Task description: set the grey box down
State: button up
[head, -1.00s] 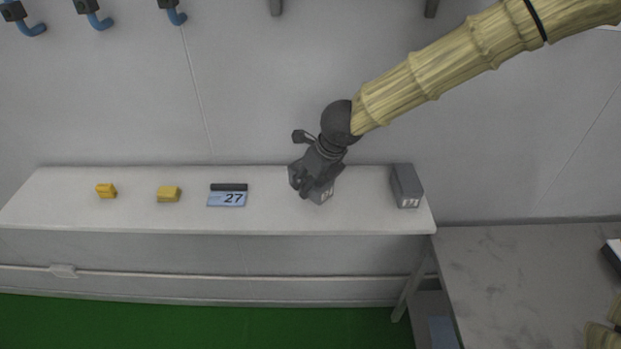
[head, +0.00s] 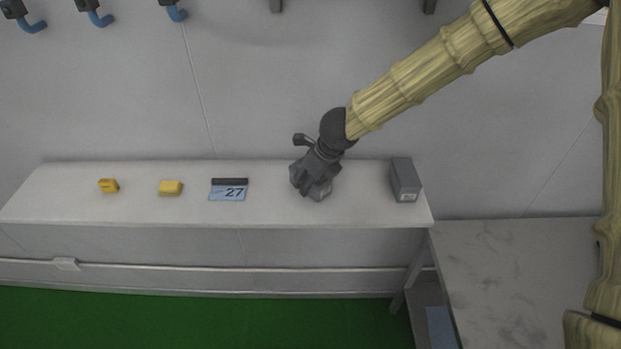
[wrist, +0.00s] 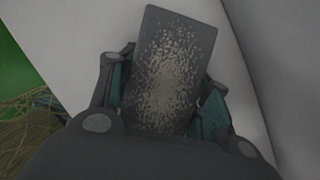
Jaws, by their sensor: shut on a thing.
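My gripper (head: 314,184) is over the right half of the white shelf table, pointing down, and shut on a grey box (head: 322,194). In the head view the fingers cover most of this box. In the wrist view the held box (wrist: 172,70) is a dark grey block with a pale speckled top face, sitting between the two teal-padded fingers, slightly tilted in the picture. It is low over the white top (head: 270,206); I cannot tell whether it touches.
A second grey box (head: 404,180) with a white label stands at the table's right end. A blue card marked 27 (head: 229,193), a dark strip (head: 230,182), a yellow block (head: 171,188) and an orange-yellow block (head: 109,186) lie left. A grey-white surface (head: 500,265) adjoins at right.

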jog(key=o, duration=1.3)
jog(key=shift+o, duration=0.2)
jog(key=v, duration=1.2)
jog(key=shift+r+b, duration=0.1)
jog(key=shift+b, duration=0.3)
